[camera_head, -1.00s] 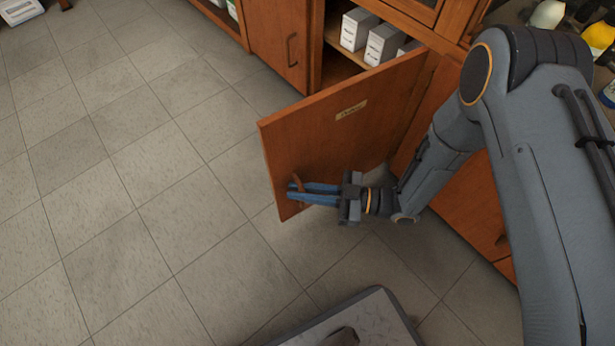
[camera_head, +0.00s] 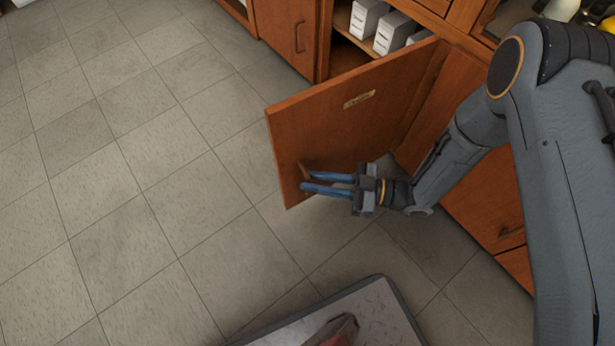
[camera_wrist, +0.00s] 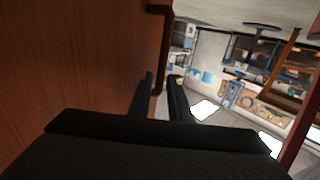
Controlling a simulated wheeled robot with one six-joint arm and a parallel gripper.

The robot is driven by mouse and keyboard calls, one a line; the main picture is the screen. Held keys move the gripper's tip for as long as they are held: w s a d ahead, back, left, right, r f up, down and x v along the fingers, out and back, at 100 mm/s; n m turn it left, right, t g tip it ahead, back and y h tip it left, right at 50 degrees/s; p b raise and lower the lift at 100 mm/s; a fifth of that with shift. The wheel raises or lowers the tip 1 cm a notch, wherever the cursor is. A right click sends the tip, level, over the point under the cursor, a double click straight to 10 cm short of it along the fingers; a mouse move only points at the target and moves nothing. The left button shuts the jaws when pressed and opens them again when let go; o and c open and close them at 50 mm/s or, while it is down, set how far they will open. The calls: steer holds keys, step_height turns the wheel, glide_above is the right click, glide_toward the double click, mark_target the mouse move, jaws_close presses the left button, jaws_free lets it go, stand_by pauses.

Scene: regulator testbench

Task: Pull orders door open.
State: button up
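The wooden orders door (camera_head: 335,125) stands swung wide open from the cabinet, with a small tan label (camera_head: 359,99) whose text is too blurred to read. Its dark handle (camera_head: 305,172) is near the free lower edge. My gripper (camera_head: 304,181) is at this handle, its two blue fingers apart. In the wrist view, the door's face (camera_wrist: 75,60) fills the left side. The dark fingers (camera_wrist: 162,80) show a gap, with the handle (camera_wrist: 159,40) in line with it. Whether a finger touches the handle or door is not clear.
White boxes (camera_head: 392,33) stand on a shelf inside the open cabinet. A closed cabinet door (camera_head: 285,30) is at its left. Tiled floor (camera_head: 150,180) lies clear to the left. A grey platform (camera_head: 385,310) is at the bottom.

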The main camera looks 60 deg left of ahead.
steer(key=v, duration=0.5)
steer(key=shift+w+d+p, duration=0.2)
steer(key=shift+w+p, duration=0.15)
